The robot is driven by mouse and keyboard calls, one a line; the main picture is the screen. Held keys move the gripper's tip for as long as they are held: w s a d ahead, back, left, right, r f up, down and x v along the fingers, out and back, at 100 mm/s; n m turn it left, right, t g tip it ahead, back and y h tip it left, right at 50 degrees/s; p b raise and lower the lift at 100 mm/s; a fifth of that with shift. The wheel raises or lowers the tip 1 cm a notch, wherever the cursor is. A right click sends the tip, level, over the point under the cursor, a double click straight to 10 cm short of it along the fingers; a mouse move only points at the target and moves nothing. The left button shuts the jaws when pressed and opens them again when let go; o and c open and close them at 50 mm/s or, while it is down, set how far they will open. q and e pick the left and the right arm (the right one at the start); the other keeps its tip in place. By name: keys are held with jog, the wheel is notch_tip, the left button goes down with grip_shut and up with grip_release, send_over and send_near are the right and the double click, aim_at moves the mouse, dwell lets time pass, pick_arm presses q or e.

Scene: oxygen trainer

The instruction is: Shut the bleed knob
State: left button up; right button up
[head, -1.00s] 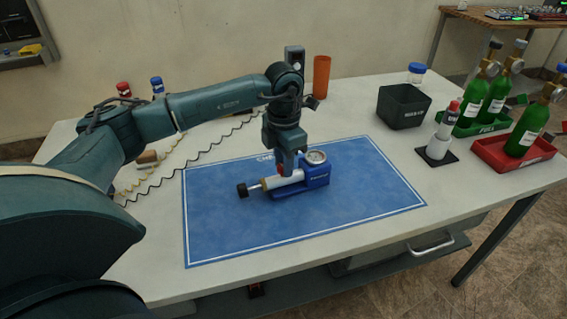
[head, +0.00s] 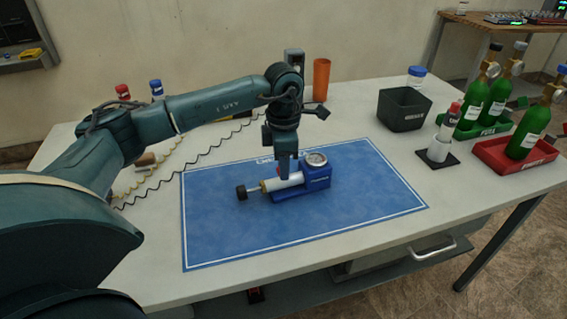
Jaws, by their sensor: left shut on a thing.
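A blue test pump (head: 315,182) with a white barrel (head: 283,182), a round gauge (head: 315,159) on top and a black end knob (head: 241,192) lies on the blue mat (head: 225,230). My left gripper (head: 291,171) comes straight down behind the barrel, just left of the gauge. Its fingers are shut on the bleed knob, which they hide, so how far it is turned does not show. My right gripper is not in view.
An orange cup (head: 321,73) stands behind. The front of the mat is clear.

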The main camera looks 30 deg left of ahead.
pick_arm(q)
jog(key=o, duration=1)
jog(key=shift+r, duration=0.1)
notch_tip(320, 180, up, 13)
dwell(0.5)
